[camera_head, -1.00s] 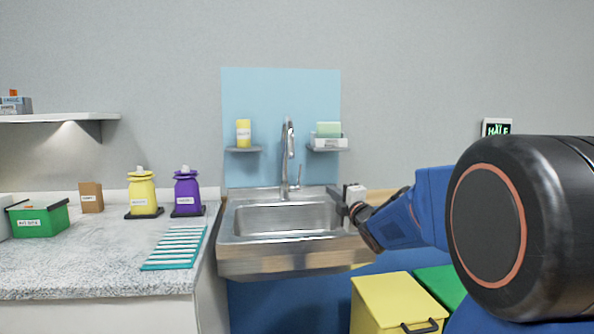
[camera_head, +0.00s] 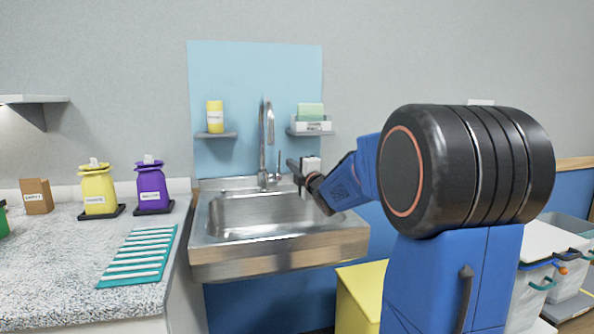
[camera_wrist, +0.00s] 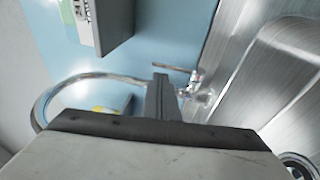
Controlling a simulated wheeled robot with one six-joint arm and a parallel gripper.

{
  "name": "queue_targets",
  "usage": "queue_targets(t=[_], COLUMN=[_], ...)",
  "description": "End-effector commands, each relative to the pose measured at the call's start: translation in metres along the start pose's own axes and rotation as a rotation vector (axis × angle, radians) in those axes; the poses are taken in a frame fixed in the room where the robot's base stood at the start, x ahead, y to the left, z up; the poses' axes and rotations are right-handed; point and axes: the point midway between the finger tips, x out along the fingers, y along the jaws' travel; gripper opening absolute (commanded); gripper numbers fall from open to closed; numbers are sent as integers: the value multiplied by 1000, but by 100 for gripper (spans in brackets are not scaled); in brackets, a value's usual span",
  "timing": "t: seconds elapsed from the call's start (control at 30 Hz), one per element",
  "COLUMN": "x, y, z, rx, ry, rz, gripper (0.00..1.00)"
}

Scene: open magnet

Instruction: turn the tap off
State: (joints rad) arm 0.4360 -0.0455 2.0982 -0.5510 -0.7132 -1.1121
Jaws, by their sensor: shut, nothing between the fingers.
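The chrome tap (camera_head: 263,150) stands at the back of the steel sink (camera_head: 215,266), with a tall curved spout. Its thin side lever (camera_head: 279,164) stands upright to the right of the spout. My gripper (camera_head: 291,166) is shut and empty just right of the lever; I cannot tell whether it touches. In the wrist view, the shut fingers (camera_wrist: 160,92) point toward the tap, near the lever (camera_wrist: 172,67) and valve body (camera_wrist: 196,88). The spout (camera_wrist: 44,102) curves at the left. I see no clear water stream.
A shelf (camera_head: 312,132) with a labelled holder and green sponge is above my gripper. Another shelf (camera_head: 216,135) bears a yellow container (camera_head: 215,117). The sink basin looks empty.

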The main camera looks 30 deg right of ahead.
Motion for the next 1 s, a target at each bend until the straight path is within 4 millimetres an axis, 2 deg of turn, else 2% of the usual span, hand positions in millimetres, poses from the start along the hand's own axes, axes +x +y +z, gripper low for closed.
queue_targets(t=[0.2,0.4,1.0], x=[38,60,72], y=[-1,0,0], z=[0,-1,0], rx=[1,0,0], ry=[1,1,1], rz=[-1,0,0], gripper=[0,0,0])
